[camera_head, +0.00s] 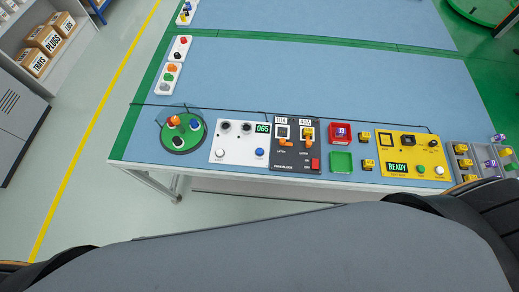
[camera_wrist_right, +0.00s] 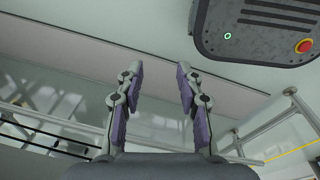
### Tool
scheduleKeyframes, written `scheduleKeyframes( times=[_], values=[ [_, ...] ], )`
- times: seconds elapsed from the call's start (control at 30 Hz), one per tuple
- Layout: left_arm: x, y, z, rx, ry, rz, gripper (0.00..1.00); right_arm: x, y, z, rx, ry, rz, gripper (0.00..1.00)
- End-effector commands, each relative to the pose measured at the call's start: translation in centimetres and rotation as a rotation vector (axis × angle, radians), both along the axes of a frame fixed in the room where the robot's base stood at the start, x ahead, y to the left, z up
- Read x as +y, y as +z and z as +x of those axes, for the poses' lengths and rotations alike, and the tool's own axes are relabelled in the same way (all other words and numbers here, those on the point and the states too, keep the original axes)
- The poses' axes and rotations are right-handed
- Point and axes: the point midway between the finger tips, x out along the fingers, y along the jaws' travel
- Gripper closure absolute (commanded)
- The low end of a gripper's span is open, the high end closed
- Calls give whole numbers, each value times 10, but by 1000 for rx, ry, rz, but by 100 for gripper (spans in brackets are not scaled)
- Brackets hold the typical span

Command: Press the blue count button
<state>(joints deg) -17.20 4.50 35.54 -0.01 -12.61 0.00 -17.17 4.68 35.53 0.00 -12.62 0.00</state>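In the head view, a white panel (camera_head: 231,153) lies near the front edge of the blue table. It has two dark knobs, a small green display reading 065, a white button at its lower left and a round blue button (camera_head: 260,152) at its lower right. Nothing covers the blue button. My right gripper (camera_wrist_right: 160,80) shows in the right wrist view with its two purple-padded fingers apart and nothing between them. It is away from the panel, and no panel shows in that view. My left gripper is in no view.
A green turntable (camera_head: 182,142) with several coloured pieces stands left of the panel. A dark fuse block (camera_head: 284,163) with orange levers adjoins its right side. Further right are red and green trays and a yellow tester (camera_head: 410,170) reading READY. The table (camera_head: 300,80) behind is largely clear.

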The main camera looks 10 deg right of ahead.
Motion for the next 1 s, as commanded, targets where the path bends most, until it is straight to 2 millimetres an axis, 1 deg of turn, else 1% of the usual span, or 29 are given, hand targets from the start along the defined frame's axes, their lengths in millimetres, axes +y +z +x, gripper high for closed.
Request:
scheduleKeyframes(
  times=[0.03, 0.2, 0.23, 1.0],
  values=[
    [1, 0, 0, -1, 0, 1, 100, 0, 0, 0, 0, 0, 0, 74],
    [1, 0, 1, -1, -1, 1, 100, 0, 0, 0, 0, 0, 0, 98],
    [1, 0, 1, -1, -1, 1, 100, 0, 0, 0, 0, 0, 0, 100],
    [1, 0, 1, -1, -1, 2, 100, 2, 0, 0, 0, -1, 2, 100]
  ],
)
